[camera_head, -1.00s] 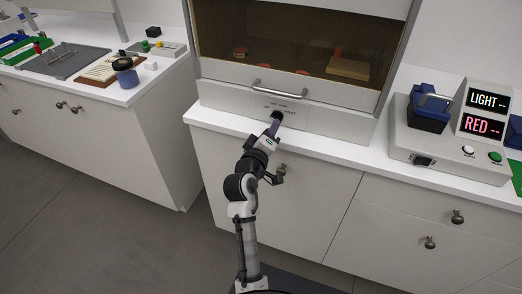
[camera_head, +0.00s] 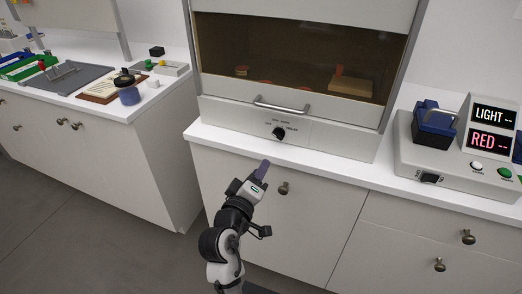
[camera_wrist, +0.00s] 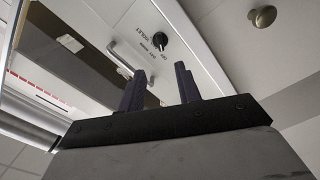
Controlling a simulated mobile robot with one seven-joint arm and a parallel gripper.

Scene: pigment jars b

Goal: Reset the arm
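My gripper (camera_head: 262,170) is in front of the cabinet below the hood, lower than the counter edge in the head view. In the wrist view my gripper (camera_wrist: 160,88) shows two dark fingers standing apart with nothing between them. A black knob (camera_head: 279,133) sits on the front panel of the hood, apart from my fingers. The knob also shows in the wrist view (camera_wrist: 160,40), beyond the fingertips, with printed labels beside it.
The hood's metal handle (camera_head: 283,106) and drawer knobs (camera_head: 284,188) stick out ahead. A light meter box (camera_head: 462,150) stands on the right counter. A jar (camera_head: 127,90) and trays stand on the left counter (camera_head: 100,107). The floor (camera_head: 90,235) at left is clear.

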